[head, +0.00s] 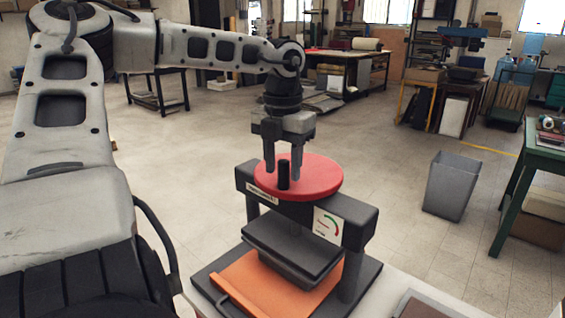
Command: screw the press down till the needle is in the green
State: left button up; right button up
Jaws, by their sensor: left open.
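The press stands on the light table at lower middle, with a dark crossbeam (352,208) and a red wheel (323,177) on top. A short black knob (284,184) stands up from the wheel's near left part. My left gripper (283,174) points down over the wheel, open, with one finger on each side of the knob; I cannot tell if they touch it. A white gauge (328,226) with a coloured arc sits on the beam's front; its needle is too small to read. The dark press plate (293,247) hangs above an orange cover (258,288) on the base.
A brown flat object (430,306) lies at the bottom right on the light table top (392,288). A grey bin (452,186) stands on the floor to the right, beside a green table (512,190).

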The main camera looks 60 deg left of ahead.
pick_arm(q)
notch_tip(320, 180, up, 16)
dwell(0.4)
jog(key=shift+f, duration=0.1)
